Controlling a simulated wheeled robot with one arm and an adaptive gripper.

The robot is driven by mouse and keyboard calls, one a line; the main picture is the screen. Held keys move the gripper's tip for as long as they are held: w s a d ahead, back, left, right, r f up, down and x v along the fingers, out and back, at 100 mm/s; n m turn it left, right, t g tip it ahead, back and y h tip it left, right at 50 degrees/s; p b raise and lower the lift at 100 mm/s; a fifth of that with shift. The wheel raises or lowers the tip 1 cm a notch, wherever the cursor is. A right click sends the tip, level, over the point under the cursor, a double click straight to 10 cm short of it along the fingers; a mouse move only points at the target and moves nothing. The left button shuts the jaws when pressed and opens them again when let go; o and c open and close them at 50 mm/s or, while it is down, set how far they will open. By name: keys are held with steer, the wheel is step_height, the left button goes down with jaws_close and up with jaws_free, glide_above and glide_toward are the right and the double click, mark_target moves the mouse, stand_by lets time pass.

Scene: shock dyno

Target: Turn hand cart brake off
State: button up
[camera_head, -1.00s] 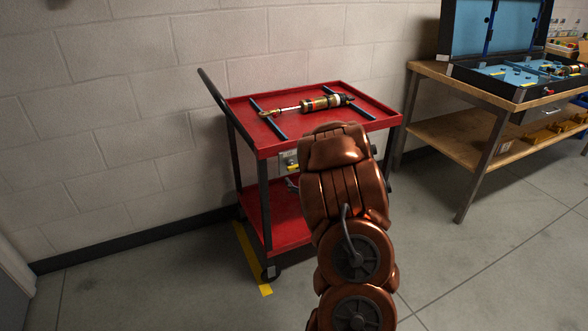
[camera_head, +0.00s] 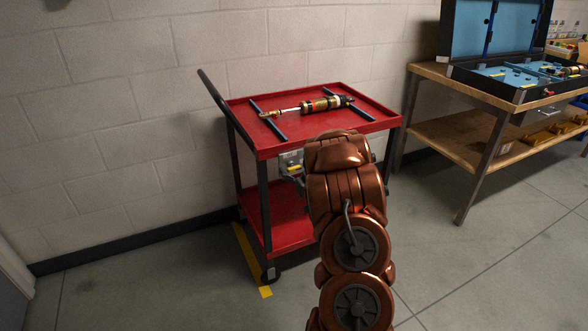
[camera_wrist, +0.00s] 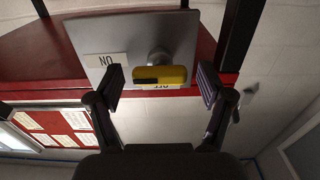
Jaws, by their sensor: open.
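The hand cart (camera_head: 262,152) is red with dark posts and stands against the wall. Its grey brake plate (camera_head: 290,160) shows under the top tray, just left of my arm. In the wrist view the plate (camera_wrist: 110,33) fills the upper middle, with an upside-down ON label (camera_wrist: 106,60) at left. The yellow brake handle (camera_wrist: 172,74) lies across the picture, in front of a grey pivot. An OFF label (camera_wrist: 157,87) shows just below it, partly covered. My gripper (camera_wrist: 160,88) is open, one finger on each side of the handle, with gaps on both sides.
A gold and black shock absorber (camera_head: 322,104) lies on blue supports in the cart's top tray. A wooden workbench (camera_head: 440,75) with an open blue-lined case (camera_head: 470,78) stands at right. The floor left of the cart is clear, with a yellow stripe (camera_head: 247,255).

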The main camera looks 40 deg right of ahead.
steer(key=shift+w, duration=0.3)
steer(key=c, duration=1.2)
